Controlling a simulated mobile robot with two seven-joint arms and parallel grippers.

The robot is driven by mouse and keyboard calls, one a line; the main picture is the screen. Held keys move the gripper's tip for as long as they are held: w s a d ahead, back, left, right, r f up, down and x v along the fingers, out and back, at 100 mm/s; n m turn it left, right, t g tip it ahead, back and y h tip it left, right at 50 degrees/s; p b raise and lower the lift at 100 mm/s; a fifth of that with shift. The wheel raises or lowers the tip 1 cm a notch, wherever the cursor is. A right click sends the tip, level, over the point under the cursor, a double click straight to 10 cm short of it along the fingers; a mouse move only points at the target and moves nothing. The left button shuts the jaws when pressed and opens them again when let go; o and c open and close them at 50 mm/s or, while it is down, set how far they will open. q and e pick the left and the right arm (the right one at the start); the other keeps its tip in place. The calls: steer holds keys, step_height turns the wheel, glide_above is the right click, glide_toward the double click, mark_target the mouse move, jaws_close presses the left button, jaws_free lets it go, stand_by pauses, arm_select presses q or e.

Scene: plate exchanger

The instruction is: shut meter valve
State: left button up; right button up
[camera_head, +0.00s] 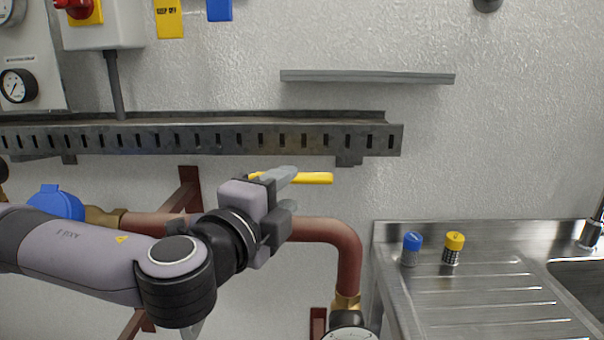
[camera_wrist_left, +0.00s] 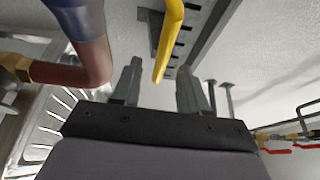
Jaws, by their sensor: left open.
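The yellow valve lever (camera_head: 318,178) sticks out to the right from behind my left gripper (camera_head: 291,188), in front of the copper-coloured pipe. The valve body is hidden behind my gripper and wrist. In the left wrist view the yellow lever (camera_wrist_left: 170,42) comes down from the top, and its free end shows between the two spread fingers of my gripper (camera_wrist_left: 158,72). The fingers are open, with visible space on both sides of the lever; I cannot tell whether either touches it. A blue-lidded round device (camera_head: 57,203), perhaps the meter, sits on the pipe at left. My right gripper is not in view.
A slotted metal cable tray (camera_head: 250,138) runs along the wall just above the gripper. The pipe (camera_head: 345,250) bends down at right. A steel sink counter (camera_head: 480,300) holds a blue-capped (camera_head: 412,248) and a yellow-capped container (camera_head: 453,248). A small shelf (camera_head: 367,77) is higher up.

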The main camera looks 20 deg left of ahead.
mark_target(302, 174)
arm_select(q)
steer(key=shift+w+a+r, duration=0.1)
steer(key=shift+w+r, duration=0.05)
steer(key=shift+w, duration=0.25)
steer(key=shift+w+d+p, duration=0.2)
steer(key=shift+w+p, duration=0.15)
steer(key=shift+w, duration=1.25)
steer(key=shift+w+d+p, duration=0.2)
steer(key=shift+w+p, duration=0.1)
steer(key=shift+w, duration=1.3)
steer(key=shift+c, duration=0.3)
jaws_close()
